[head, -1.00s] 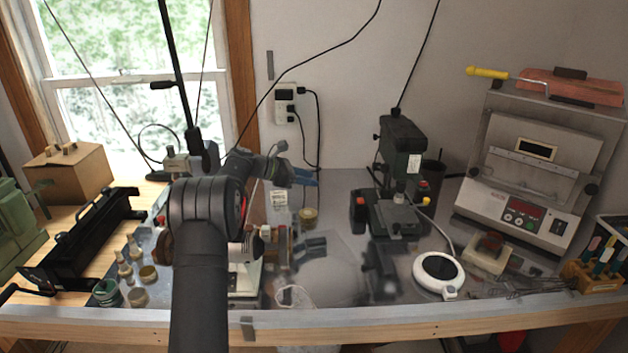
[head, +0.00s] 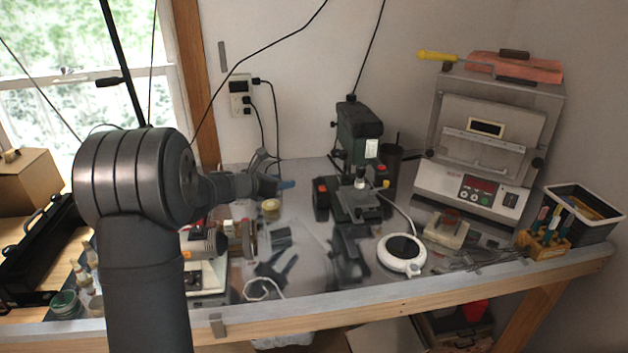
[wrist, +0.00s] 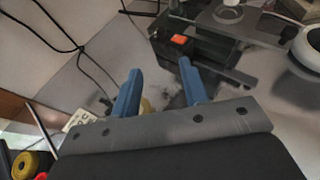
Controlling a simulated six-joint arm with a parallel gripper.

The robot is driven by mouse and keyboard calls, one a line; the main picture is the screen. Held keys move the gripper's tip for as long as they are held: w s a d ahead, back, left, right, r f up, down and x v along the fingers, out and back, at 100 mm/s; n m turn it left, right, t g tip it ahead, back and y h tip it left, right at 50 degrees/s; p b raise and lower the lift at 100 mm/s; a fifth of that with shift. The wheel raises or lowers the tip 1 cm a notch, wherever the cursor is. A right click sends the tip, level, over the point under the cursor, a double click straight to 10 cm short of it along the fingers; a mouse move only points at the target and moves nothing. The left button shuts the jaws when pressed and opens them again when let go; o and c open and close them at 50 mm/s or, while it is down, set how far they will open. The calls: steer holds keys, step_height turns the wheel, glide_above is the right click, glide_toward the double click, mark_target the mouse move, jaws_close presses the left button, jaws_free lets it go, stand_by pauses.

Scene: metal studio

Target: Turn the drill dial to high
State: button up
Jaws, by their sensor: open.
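A small dark green bench drill (head: 357,135) stands on the metal bench top right of my gripper. Red parts show at its left base (head: 320,186) and at its right side; I cannot tell which part is the dial or read its setting. My gripper (head: 286,182) is left of the drill, apart from it, with blue fingers. In the wrist view my gripper (wrist: 161,70) is open with nothing between its fingers. Beyond the fingertips lies the drill's dark base (wrist: 205,45) with an orange-red part on it.
A round white device (head: 401,254) with a black top sits in front of the drill, a cable running behind it. A furnace-like box (head: 480,150) stands at the right. A yellowish roll (head: 270,208) lies below my gripper. Cables hang along the wall.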

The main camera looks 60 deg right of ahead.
glide_toward(318, 179)
steer(key=x, duration=0.8)
steer(key=shift+d, duration=0.1)
jaws_close()
